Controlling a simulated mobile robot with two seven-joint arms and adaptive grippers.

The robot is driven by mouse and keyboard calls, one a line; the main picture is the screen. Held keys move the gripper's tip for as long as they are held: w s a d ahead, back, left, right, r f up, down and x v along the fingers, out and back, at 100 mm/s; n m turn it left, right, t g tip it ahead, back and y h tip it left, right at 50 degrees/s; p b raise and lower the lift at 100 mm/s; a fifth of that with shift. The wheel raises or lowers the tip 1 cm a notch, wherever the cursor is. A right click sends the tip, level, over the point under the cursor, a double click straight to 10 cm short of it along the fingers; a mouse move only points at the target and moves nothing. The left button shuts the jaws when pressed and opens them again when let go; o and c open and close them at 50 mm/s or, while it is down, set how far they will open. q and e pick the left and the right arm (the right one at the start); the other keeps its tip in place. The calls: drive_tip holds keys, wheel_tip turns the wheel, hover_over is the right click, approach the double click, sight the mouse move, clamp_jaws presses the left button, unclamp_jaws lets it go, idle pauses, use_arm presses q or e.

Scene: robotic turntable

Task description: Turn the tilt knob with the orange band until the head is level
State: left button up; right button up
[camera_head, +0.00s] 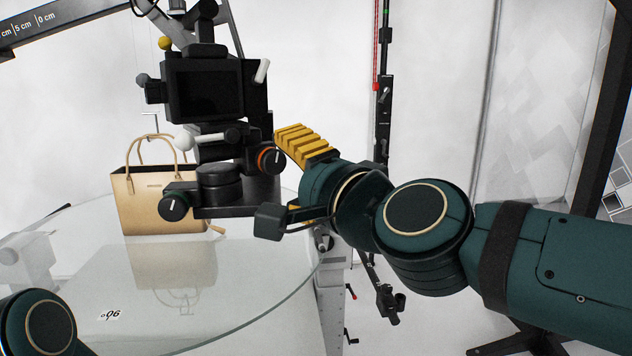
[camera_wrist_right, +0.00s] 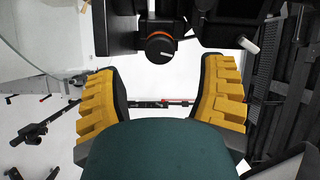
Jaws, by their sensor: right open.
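The tilt knob with the orange band (camera_head: 271,158) is on the right side of the black camera head (camera_head: 203,85), above the round glass turntable. In the right wrist view the same knob (camera_wrist_right: 160,46) hangs at the upper middle, beyond the fingertips. My right gripper (camera_head: 300,145) has yellow ribbed fingers and is just right of the knob in the head view. In the wrist view its fingers (camera_wrist_right: 165,88) are wide apart with nothing between them. A second black knob (camera_head: 174,207) without an orange band is at the lower left of the head. My left gripper is out of view.
A tan handbag (camera_head: 158,205) stands on the glass turntable (camera_head: 240,290) behind the head. A black vertical rail (camera_head: 384,110) stands behind my right arm. Grey and white levers (camera_head: 262,71) stick out from the head.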

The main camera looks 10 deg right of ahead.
drive_tip(key=shift+v, duration=2.5)
drive_tip(key=w+d+f+n+g+h, duration=0.1)
drive_tip(key=w+f+g, duration=0.15)
drive_tip(key=f, duration=0.95)
drive_tip(key=w+f+n+g+h, duration=0.2)
drive_tip(key=w+f, duration=0.2)
drive_tip(key=f, duration=0.7)
drive_tip(key=w+d+f+n+g+h, duration=0.15)
drive_tip(key=w+f, duration=0.25)
drive_tip(key=f, duration=0.8)
drive_tip(key=s+f+n+g, duration=0.1)
drive_tip(key=s+f+g, duration=0.1)
drive_tip(key=s+f, duration=0.3)
drive_tip(key=s+d+f+n+g, duration=0.1)
drive_tip(key=s+f, duration=0.5)
drive_tip(key=f, duration=0.8)
drive_tip(key=s+d+f+n+g, duration=0.1)
drive_tip(key=s+f+g, duration=0.4)
drive_tip(key=f, duration=0.5)
drive_tip(key=shift+s+n, duration=0.3)
drive_tip(key=shift+n, duration=0.45)
